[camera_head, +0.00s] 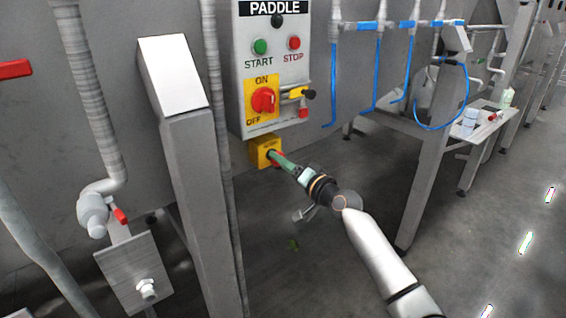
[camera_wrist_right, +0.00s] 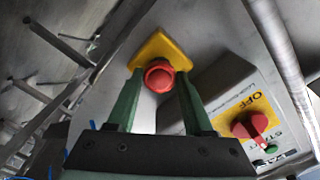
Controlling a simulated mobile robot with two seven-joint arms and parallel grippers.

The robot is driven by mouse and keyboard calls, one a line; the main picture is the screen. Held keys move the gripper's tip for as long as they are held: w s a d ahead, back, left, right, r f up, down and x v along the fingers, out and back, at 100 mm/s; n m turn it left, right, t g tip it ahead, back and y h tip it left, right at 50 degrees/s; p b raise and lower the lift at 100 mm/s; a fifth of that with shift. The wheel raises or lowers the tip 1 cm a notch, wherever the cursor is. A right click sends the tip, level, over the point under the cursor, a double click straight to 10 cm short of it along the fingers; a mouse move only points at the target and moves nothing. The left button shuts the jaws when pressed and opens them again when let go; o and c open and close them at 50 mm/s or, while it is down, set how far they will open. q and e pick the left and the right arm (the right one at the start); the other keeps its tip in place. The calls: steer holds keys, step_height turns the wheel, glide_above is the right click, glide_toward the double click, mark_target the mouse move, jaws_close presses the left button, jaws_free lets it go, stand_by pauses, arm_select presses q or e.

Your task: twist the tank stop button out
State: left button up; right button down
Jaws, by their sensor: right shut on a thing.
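The tank stop button is a red mushroom knob (camera_wrist_right: 158,76) on a yellow housing (camera_head: 264,152), mounted below the paddle control panel (camera_head: 270,70). In the head view the knob is mostly hidden by my right gripper (camera_head: 279,160). In the right wrist view the green fingers of my right gripper (camera_wrist_right: 158,84) stand on either side of the knob, shut on it, with the yellow housing just behind. My left gripper is in neither view.
The panel carries a green START button (camera_head: 260,46), a red STOP button (camera_head: 294,43) and a red rotary switch (camera_head: 264,100) on a yellow plate. A grey post (camera_head: 200,200) stands left of the housing. Blue hoses (camera_head: 378,70) hang at right. Floor below is open.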

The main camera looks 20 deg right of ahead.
stand_by(0.3)
steer(key=shift+c, duration=1.6)
jaws_free()
steer(key=shift+s, duration=0.1)
steer(key=v, duration=1.2)
steer(key=shift+s, duration=0.15)
steer(key=shift+d, duration=0.1)
